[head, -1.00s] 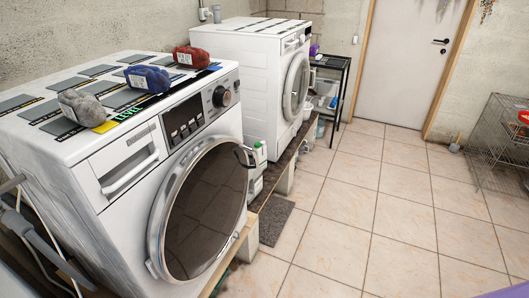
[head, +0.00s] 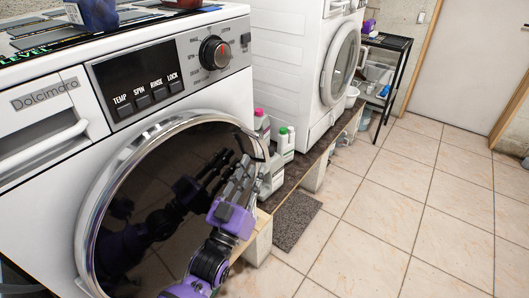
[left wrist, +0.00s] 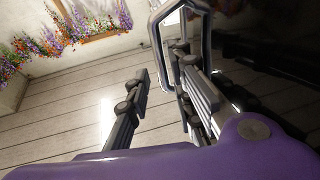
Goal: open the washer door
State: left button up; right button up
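The front washer's round door (head: 130,215) has a chrome rim and dark glass, and looks shut against the white front. Its handle (head: 255,146) is at the right side of the rim, partly hidden by my fingers. My left gripper (head: 238,178), purple with grey fingers, is in front of the door's right edge by the handle. In the left wrist view the chrome handle (left wrist: 157,38) is beside the right finger, and the fingers (left wrist: 160,85) are spread apart. I cannot tell whether they touch it. My right gripper is in neither current view.
The control panel (head: 165,75) and knob (head: 214,52) are above the door. Bottles (head: 283,143) stand on the plinth (head: 320,145) right of the washer. A second white machine (head: 290,70) is behind. The tiled floor (head: 390,210) at right is clear.

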aim_at(263, 150)
pick_arm(q)
jog(key=x, duration=0.7)
jog(key=shift+w+r+p, duration=0.25)
jog(key=shift+r+p, duration=0.05)
jog(key=shift+p, duration=0.05)
grip_shut()
